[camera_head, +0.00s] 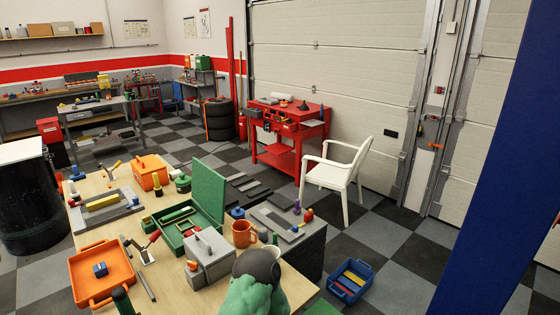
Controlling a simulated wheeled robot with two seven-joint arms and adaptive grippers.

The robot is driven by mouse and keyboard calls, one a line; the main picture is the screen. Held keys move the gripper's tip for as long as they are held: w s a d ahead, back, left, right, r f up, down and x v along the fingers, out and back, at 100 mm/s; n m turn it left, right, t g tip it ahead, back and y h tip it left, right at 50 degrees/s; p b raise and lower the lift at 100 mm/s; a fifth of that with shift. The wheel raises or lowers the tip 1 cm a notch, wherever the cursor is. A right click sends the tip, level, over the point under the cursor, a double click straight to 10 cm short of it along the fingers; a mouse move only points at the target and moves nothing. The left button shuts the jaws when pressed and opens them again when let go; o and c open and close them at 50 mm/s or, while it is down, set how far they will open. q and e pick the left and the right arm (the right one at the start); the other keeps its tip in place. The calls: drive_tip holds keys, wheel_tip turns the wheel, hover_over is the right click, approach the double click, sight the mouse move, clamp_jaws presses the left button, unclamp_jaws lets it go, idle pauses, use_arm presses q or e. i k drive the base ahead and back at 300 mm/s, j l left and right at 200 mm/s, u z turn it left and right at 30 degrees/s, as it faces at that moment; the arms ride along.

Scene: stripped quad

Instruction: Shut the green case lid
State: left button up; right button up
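The green case (172,238) stands open on the wooden table, in the middle of the camera_head view. Its green lid (208,190) stands up steeply along the far right side of the case. Inside the case lie small green and yellowish items, among them a long green piece (178,214).
A grey metal box (209,262) stands close in front of the case, with an orange mug (241,234) to its right. An orange tray (82,269) lies left, an orange box (149,172) behind.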

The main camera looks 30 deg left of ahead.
sight(208, 187)
drive_tip(key=i+l+u, duration=0.1)
drive_tip(key=i+u, duration=0.15)
drive_tip(key=u, duration=0.15)
drive_tip(key=i+l+u, duration=0.2)
drive_tip(key=u, duration=0.25)
drive_tip(key=i+l+u, duration=0.2)
drive_tip(key=u, duration=0.2)
drive_tip(key=i+l+u, duration=0.15)
drive_tip(key=l+u, duration=0.25)
drive_tip(key=i+l+u, duration=0.1)
drive_tip(key=l+u, duration=0.35)
drive_tip(key=j, duration=0.1)
